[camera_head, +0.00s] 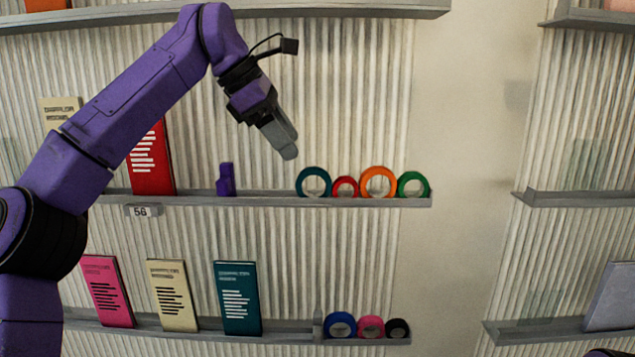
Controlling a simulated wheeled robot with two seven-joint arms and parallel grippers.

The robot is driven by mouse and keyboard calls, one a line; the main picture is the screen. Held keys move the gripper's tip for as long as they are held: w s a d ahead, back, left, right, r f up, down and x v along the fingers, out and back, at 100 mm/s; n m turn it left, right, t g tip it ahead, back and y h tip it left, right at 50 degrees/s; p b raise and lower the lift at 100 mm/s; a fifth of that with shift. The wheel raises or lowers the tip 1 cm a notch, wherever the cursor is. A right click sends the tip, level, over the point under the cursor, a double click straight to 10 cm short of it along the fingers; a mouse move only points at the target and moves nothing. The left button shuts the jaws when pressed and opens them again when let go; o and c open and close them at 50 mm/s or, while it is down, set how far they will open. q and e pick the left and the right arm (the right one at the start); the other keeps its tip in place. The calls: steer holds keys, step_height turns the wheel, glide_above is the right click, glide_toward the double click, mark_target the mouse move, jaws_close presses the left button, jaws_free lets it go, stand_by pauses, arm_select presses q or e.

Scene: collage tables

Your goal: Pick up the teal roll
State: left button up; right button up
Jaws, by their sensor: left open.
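The teal roll (314,182) stands upright on the middle shelf, at the left end of a row of rolls. My left gripper (289,150) hangs above and a little left of the teal roll, pointing down and to the right. It is open and empty, apart from the roll. Its fingers overlap in this view, so the gap between them is hidden.
The middle shelf (270,201) also holds a red roll (345,187), an orange roll (378,181), a green roll (413,184), a purple object (226,180) and a red booklet (152,162). A lower shelf (290,338) holds booklets and several rolls. A shelf (440,9) runs above.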

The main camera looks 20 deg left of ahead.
mark_target(311, 169)
arm_select(q)
steer(key=x, duration=0.5)
steer(key=d+x, duration=0.1)
steer(key=x, duration=0.2)
steer(key=shift+s+d, duration=0.1)
steer(key=shift+s, duration=0.3)
steer(key=shift+s+r, duration=0.1)
steer(key=shift+s, duration=0.05)
jaws_close()
